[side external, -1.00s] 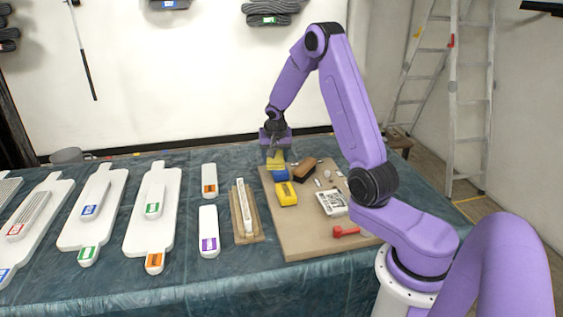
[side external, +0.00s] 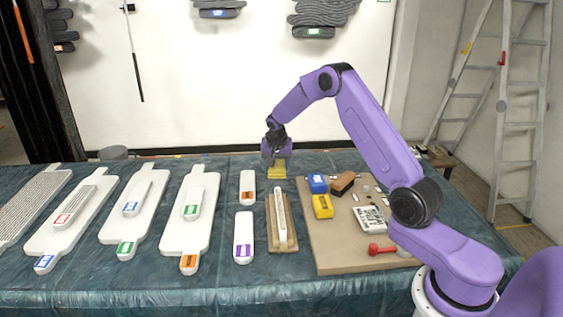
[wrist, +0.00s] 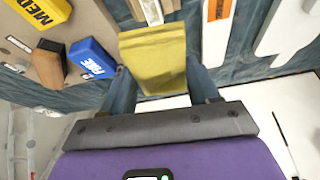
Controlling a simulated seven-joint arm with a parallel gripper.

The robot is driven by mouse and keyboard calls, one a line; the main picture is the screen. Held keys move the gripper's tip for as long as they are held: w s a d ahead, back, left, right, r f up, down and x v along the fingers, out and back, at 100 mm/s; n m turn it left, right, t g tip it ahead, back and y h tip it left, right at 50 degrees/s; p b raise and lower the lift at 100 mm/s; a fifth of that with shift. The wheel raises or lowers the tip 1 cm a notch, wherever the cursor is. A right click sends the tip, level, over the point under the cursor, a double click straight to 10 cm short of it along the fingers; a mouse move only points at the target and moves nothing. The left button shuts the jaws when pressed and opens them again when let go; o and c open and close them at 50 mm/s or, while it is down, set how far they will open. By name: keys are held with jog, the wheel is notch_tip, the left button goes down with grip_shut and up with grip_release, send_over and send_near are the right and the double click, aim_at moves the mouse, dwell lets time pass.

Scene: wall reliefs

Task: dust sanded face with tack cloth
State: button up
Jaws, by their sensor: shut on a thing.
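My gripper (side external: 270,161) is shut on a yellow tack cloth (side external: 278,170), held above the back of the blue-covered table. In the wrist view the folded-looking cloth (wrist: 153,55) sits between the two fingers of my gripper (wrist: 162,88). A narrow white relief piece (side external: 281,217) lies on a wooden board (side external: 291,240), in front of and below the cloth, apart from it. I cannot tell which face is sanded.
To the right, a tan work board (side external: 337,258) holds a blue FINE block (side external: 317,183), a yellow MED block (side external: 322,206), a brown brush (side external: 343,183), a printed card (side external: 371,219) and a red tool (side external: 382,249). White panels (side external: 190,225) with coloured labels lie left.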

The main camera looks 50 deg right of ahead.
aim_at(278, 190)
jog(key=shift+f, duration=3.05)
jog(key=shift+s+a+f, duration=0.3)
jog(key=shift+s+f, duration=0.05)
jog(key=shift+f, duration=0.2)
jog(key=shift+s+a, duration=7.2)
jog(key=shift+w+d, duration=7.55)
jog(key=shift+d, duration=0.05)
jog(key=shift+r, duration=4)
jog(key=shift+a, duration=0.1)
